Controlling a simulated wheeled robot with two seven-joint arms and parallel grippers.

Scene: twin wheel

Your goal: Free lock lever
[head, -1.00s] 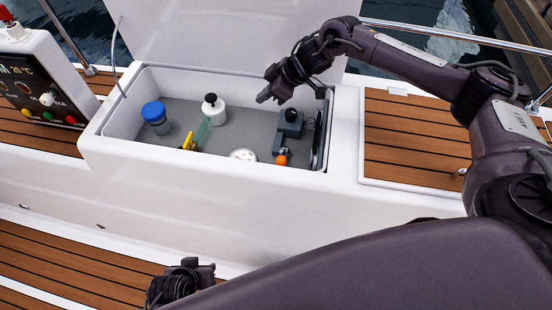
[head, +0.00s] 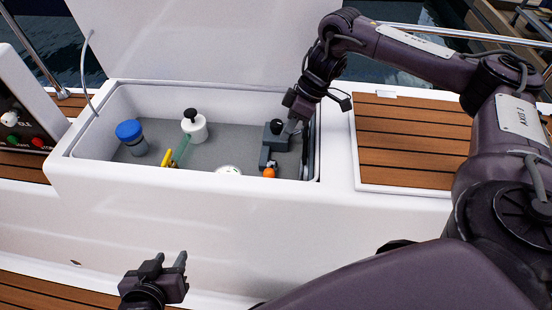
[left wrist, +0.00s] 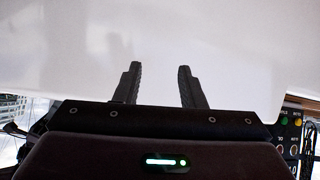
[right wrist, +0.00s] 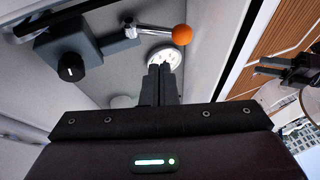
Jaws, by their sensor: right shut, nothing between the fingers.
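The lock lever is a metal rod (right wrist: 142,32) with an orange ball (head: 269,172) at its end, beside a grey box (right wrist: 90,50) with a black knob (right wrist: 71,67). It is at the right end of the open locker. The orange ball also shows in the right wrist view (right wrist: 181,34). My right gripper (head: 292,126) is in the locker near the grey box, its fingers together and empty. In the right wrist view its fingertips (right wrist: 160,68) appear just below the rod and ball, apparently apart from them. My left gripper (left wrist: 160,68) is open and empty, outside the locker front.
The white locker (head: 75,150) has a raised lid (head: 210,40). Inside are a blue-capped jar (head: 131,138), a white bottle with a black top (head: 194,127), a yellow-handled tool (head: 166,161) and a round white gauge (head: 228,170). Its walls stand close around my right gripper.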

